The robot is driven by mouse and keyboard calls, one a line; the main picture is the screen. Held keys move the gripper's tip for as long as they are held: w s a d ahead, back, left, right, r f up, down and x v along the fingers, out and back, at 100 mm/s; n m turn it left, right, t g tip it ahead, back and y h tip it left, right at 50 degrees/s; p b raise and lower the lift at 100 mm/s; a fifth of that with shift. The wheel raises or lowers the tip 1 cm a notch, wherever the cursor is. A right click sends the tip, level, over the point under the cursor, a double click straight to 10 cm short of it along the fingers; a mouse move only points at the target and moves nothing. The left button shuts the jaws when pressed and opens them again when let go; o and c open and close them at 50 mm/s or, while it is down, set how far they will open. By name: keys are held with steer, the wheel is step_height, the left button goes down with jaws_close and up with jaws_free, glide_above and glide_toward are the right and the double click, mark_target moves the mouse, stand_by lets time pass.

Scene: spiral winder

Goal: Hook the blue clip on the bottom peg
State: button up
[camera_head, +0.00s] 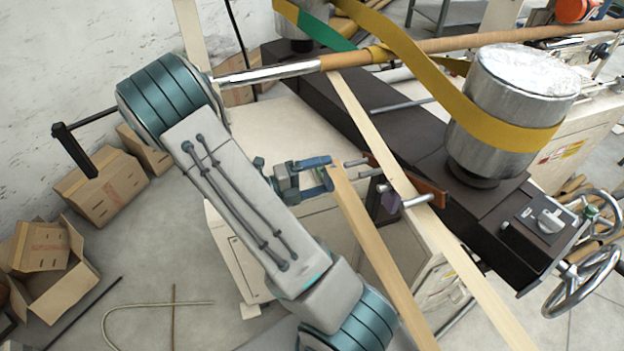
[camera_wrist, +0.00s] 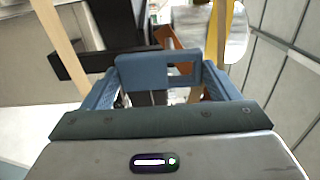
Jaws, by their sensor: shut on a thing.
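My gripper (camera_head: 328,174) is left of the winder's brown plate in the head view. In the wrist view its two blue-grey fingers close on a blue clip (camera_wrist: 143,70), a flat block with a square opening near its right end. The clip is hard to separate from the fingers in the head view. Short pegs stick out by the brown plate (camera_head: 428,189), among them a grey peg (camera_head: 371,172) and a silver one (camera_head: 416,201). A gap shows between gripper and pegs. I cannot tell which is the bottom peg.
A pale strip (camera_head: 450,245) slants past the plate, and a second strip (camera_head: 385,260) starts by my fingertips. A yellow belt (camera_head: 440,90) wraps a metal drum (camera_head: 515,90) on the dark machine bed (camera_head: 345,100). Cardboard boxes (camera_head: 100,188) stand at left.

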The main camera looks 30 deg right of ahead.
steer(key=b+x, duration=0.3)
steer(key=x, duration=0.4)
steer(key=shift+d+f, duration=0.3)
steer(key=shift+f, duration=0.15)
steer(key=shift+f, duration=0.1)
stand_by(0.4)
stand_by(0.4)
steer(key=o, duration=0.9)
steer(key=b+v, duration=0.1)
steer(key=v, duration=1.2)
steer(key=shift+a, duration=0.4)
